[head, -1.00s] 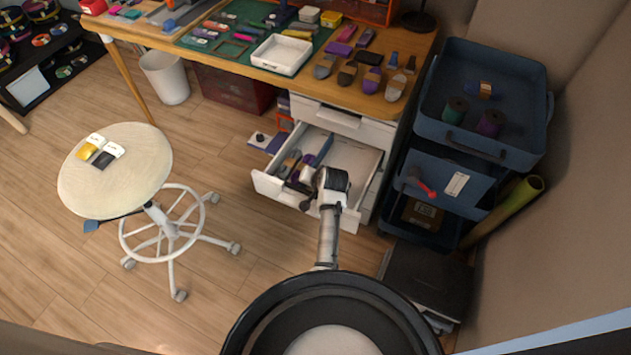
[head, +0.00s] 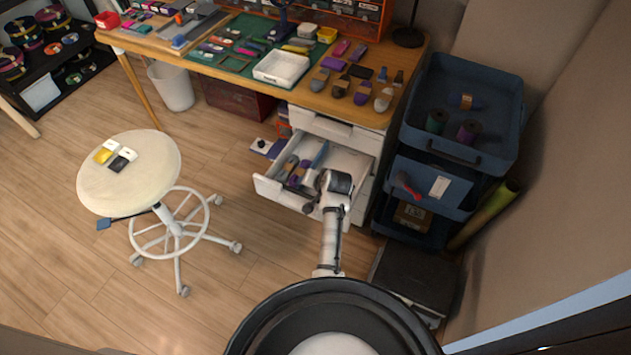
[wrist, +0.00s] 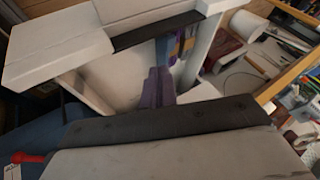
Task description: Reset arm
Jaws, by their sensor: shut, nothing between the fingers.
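My arm (head: 331,235) reaches forward from the bottom of the head view, with its bent end over the front right of an open white drawer (head: 268,190). My gripper (head: 311,207) is small and dark there, partly hidden by the arm; it is shut and holds nothing. In the wrist view a grey block with a dark edge, apparently part of my gripper, fills the bottom. Beyond it are white drawer parts (wrist: 55,45) and purple items (wrist: 157,88). I cannot tell whether the gripper touches the drawer.
A wooden desk (head: 225,72) holds a white tray (head: 282,67), a green mat and several small items. A blue cart (head: 465,150) stands close at right. A round stool (head: 130,190) with cards is at left. Open floor (head: 70,270) lies around the stool.

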